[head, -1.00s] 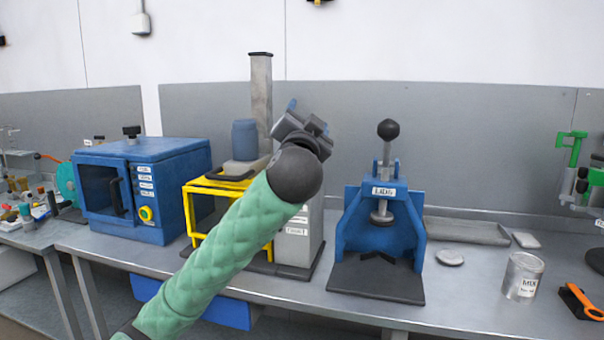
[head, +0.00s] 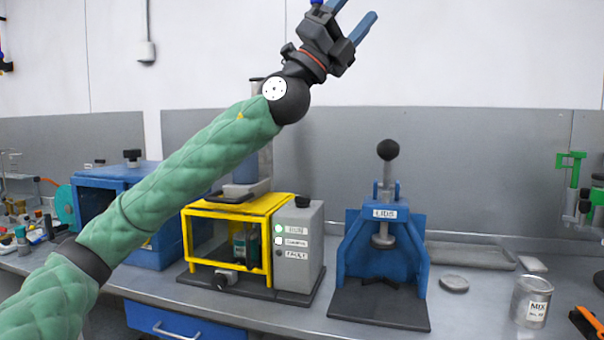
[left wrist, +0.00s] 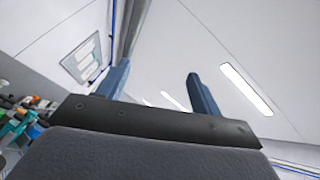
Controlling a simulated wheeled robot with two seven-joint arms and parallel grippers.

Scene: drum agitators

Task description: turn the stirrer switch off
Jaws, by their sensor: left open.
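The stirrer machine stands on the bench in the head view, with a yellow guard frame (head: 262,204) and a grey control box (head: 312,240). The box has labels reading RUN, something like CLAMPED, and FAULT; a green light (head: 279,228) glows beside RUN. A black knob (head: 302,201) sits on top of the box. A small dark knob (head: 222,278) is at the machine's front base. I cannot tell which is the stirrer switch. My left gripper (head: 352,12) is open and empty, high above the machine against the wall. The left wrist view shows its two spread fingers (left wrist: 158,84).
A blue press labelled LIDS (head: 385,240) stands right of the machine. A blue cabinet (head: 120,180) is left, partly behind my arm. A MIX can (head: 530,302), a round lid (head: 454,284) and a grey tray (head: 470,255) lie further right.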

